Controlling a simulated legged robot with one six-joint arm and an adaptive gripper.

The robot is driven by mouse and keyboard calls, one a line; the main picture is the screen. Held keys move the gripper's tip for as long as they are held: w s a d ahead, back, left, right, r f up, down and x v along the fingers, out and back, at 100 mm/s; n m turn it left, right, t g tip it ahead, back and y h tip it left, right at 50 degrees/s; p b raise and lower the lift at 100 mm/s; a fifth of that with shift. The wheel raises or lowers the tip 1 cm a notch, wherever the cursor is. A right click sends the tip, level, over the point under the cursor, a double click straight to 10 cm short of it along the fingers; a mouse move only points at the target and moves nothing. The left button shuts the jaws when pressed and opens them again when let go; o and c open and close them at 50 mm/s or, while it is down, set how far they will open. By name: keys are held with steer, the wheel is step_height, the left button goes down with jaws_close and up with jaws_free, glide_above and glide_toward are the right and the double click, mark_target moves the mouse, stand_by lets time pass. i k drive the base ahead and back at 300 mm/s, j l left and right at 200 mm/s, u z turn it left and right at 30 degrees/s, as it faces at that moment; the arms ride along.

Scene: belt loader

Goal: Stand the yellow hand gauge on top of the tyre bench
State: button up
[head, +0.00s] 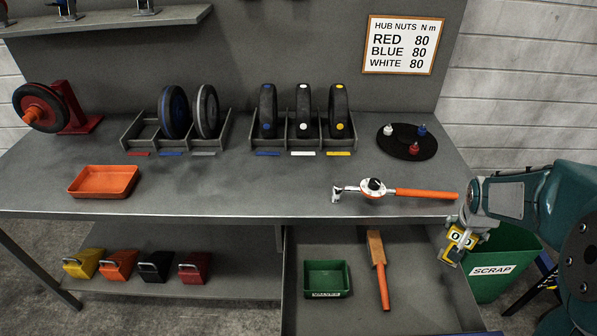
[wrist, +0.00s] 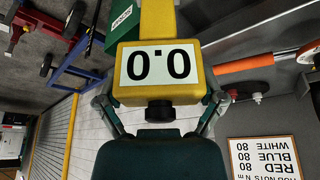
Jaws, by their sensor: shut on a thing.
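The yellow hand gauge (head: 459,239) is held in my gripper (head: 463,226) at the right front of the grey tyre bench (head: 240,185). In the head view the gauge hangs tilted, just outside the bench's right front corner and in front of the green scrap bin. Its lower end shows only small in the head view.
An orange-handled torque wrench (head: 395,191) lies along the right front of the bench. A dark disc (head: 407,150) with coloured nuts is behind it. An orange tray (head: 103,181) and wheel racks stand farther left. The bench's front middle is clear. The green scrap bin (head: 505,258) stands right.

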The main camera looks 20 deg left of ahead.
mark_target(235, 182)
steer(key=k+j, duration=0.4)
steer(key=j, duration=0.2)
steer(key=k+j, duration=0.15)
steer(key=j, duration=0.15)
steer(key=i+j, duration=0.1)
steer(key=j, duration=0.25)
steer(key=i+j+u, duration=0.1)
steer(key=j, duration=0.2)
steer(key=i+j, duration=0.15)
steer(key=j, duration=0.15)
steer(key=j+u, duration=0.05)
